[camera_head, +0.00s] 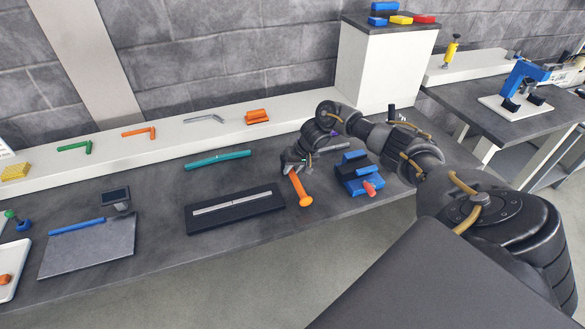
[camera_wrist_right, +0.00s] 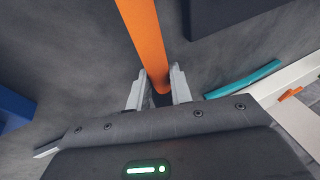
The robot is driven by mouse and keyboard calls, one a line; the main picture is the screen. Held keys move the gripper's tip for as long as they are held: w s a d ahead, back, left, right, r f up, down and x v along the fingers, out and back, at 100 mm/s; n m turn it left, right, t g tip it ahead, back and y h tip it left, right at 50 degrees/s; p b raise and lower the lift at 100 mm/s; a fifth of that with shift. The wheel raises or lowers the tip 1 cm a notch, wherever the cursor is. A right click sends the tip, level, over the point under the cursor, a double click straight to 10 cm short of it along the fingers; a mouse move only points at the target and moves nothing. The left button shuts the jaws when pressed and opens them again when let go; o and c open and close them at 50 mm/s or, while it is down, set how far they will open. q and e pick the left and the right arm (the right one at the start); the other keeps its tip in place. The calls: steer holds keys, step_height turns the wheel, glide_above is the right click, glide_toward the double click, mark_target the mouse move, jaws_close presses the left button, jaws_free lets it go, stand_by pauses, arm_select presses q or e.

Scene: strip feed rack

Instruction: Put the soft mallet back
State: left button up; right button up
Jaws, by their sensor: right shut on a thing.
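An orange soft mallet (camera_head: 298,188) is at the middle of the bench, its wider end toward the front edge. My right gripper (camera_head: 291,166) is shut on the end of its handle. In the right wrist view the orange handle (camera_wrist_right: 144,38) runs up from between the two pale fingers of my right gripper (camera_wrist_right: 158,88). The mallet's head is out of that view. I cannot tell whether the mallet touches the bench. My left gripper is not in view.
A blue vise-like block (camera_head: 358,178) with a red knob stands right of the mallet. A black tray (camera_head: 230,222) with a pale strip lies to its left, and a teal bar (camera_head: 218,159) behind. A white shelf (camera_head: 180,143) along the wall holds green, orange and grey tools.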

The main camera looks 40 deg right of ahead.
steer(key=shift+f, duration=0.35)
stand_by(0.3)
steer(key=o, duration=1)
steer(key=b+v, duration=0.1)
steer(key=v, duration=1)
steer(key=shift+f, duration=0.1)
